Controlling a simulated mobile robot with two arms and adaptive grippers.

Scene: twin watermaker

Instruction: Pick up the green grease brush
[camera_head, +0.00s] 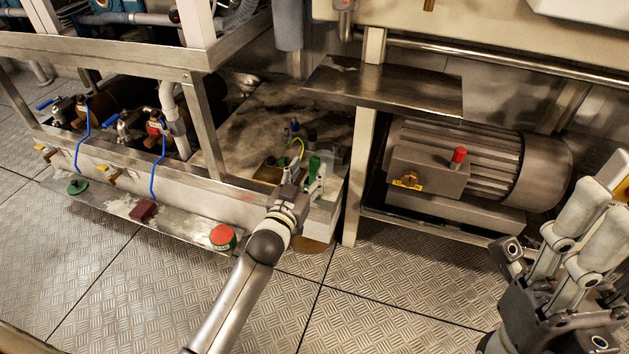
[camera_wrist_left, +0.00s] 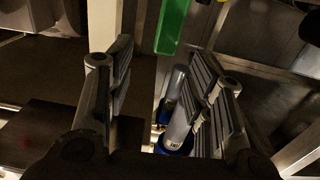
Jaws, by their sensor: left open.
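The green grease brush (camera_wrist_left: 172,25) shows in the left wrist view as a flat green piece at the top, beyond the fingertips and cut off by the frame edge. In the head view a green piece (camera_head: 314,165) stands close to my left gripper (camera_head: 303,176), partly hidden by its fingers. My left gripper (camera_wrist_left: 162,88) is open, and its jaws do not hold the brush. Whether a finger touches it I cannot tell. My right gripper (camera_head: 575,235) is at the lower right, far from the brush; its jaw opening is unclear.
Blue-based cylinders (camera_wrist_left: 180,128) stand close to the right finger in the wrist view. A post (camera_head: 360,170) and dark shelf (camera_head: 385,85) stand right of the left gripper. A motor (camera_head: 460,165) is farther right. A red button (camera_head: 223,236) sits on the low ledge.

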